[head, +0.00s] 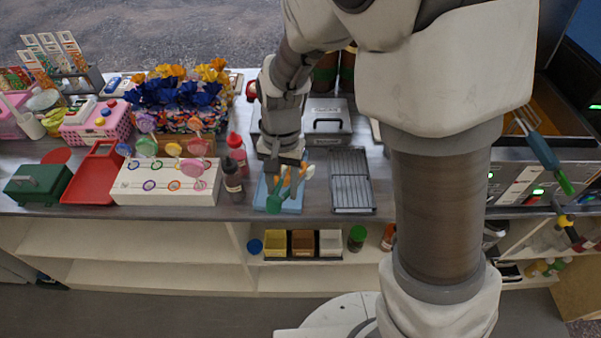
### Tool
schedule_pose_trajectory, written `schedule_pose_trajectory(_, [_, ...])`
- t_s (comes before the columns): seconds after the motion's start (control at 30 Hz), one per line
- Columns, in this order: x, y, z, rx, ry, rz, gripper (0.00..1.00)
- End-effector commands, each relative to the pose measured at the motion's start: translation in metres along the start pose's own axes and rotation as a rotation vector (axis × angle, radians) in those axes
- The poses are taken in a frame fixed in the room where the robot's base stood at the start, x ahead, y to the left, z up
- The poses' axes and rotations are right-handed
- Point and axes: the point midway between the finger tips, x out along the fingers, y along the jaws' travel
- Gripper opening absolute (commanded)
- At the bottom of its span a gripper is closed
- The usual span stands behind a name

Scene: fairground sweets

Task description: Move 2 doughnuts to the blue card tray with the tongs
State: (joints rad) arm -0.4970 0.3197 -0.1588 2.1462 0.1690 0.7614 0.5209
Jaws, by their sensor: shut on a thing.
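My gripper (283,166) points down over a blue tray (292,208) on the counter, and it is shut on a utensil. The arm hides most of the grip, and I cannot tell whether this utensil is the tongs. Several utensils with orange, green and pale parts sit at the tray, including a green-ended one (274,203) below my gripper. I cannot tell whether this blue tray is the card tray. I cannot make out any doughnuts in this view.
A wire rack (351,181) lies right of the blue tray. A red tray (94,176) lies farther left. A grey lidded box (328,121) is behind. Shelves (150,240) run below the counter.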

Motion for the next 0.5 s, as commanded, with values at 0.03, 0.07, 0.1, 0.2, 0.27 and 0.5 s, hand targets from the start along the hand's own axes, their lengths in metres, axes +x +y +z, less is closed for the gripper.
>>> schedule_pose_trajectory(0.03, [0.0, -0.006, 0.007, -0.005, 0.0, 0.0, 0.0])
schedule_pose_trajectory(0.07, [0.0, -0.009, 0.011, -0.004, 0.0, 0.0, 0.0])
schedule_pose_trajectory(0.1, [0.001, -0.013, 0.015, -0.005, 0.0, 0.0, 0.0])
schedule_pose_trajectory(0.2, [0.002, -0.024, 0.027, -0.004, 0.0, 0.0, 0.0])
schedule_pose_trajectory(0.27, [0.003, -0.03, 0.034, -0.005, 0.0, 0.0, 0.0])
schedule_pose_trajectory(0.5, [0.025, -0.046, 0.05, 0.002, 0.0, 0.001, 0.0])
